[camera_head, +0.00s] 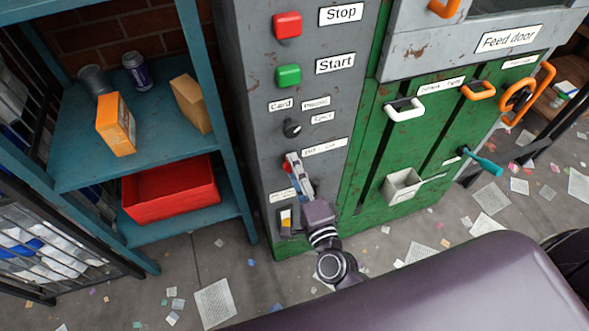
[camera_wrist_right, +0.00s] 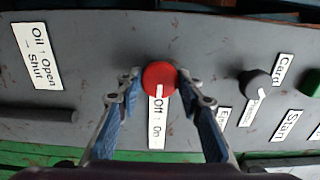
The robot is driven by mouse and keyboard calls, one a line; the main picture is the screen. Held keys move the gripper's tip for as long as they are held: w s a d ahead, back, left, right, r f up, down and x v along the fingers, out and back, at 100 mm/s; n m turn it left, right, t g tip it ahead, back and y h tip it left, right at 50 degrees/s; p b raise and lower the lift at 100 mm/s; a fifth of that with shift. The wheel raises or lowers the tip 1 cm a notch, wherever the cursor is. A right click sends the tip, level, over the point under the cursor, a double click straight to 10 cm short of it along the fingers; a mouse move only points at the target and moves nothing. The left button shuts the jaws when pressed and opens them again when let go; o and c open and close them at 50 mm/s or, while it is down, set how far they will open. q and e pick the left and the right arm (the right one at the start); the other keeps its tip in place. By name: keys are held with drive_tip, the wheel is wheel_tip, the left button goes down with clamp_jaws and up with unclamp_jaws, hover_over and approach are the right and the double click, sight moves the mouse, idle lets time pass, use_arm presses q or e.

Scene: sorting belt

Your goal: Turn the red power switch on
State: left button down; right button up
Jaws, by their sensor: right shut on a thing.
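The red power switch (camera_wrist_right: 160,77) is a round red knob on the grey panel in the right wrist view, beside a white label (camera_wrist_right: 157,122) reading Off and On. My right gripper (camera_wrist_right: 158,86) has one fingertip on each side of the knob and is shut on it. In the head view my right gripper (camera_head: 292,166) reaches up to the grey cabinet front below the Start button, and it hides most of the switch there. I cannot tell which way the switch is set. My left gripper is not in view.
A black selector knob (camera_head: 292,128) sits just above the gripper, with green Start (camera_head: 288,75) and red Stop (camera_head: 287,25) buttons higher. A teal shelf (camera_head: 75,165) with a red bin (camera_head: 172,204) stands left. Green panel with handles (camera_head: 404,108) lies right. Paper scraps litter the floor.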

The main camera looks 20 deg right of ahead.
idle(0.4)
drive_tip(key=o, duration=1.1)
drive_tip(key=shift+s, duration=0.1)
drive_tip(key=s, duration=1.1)
drive_tip(key=shift+s+d, duration=0.2)
drive_tip(key=shift+s, duration=0.2)
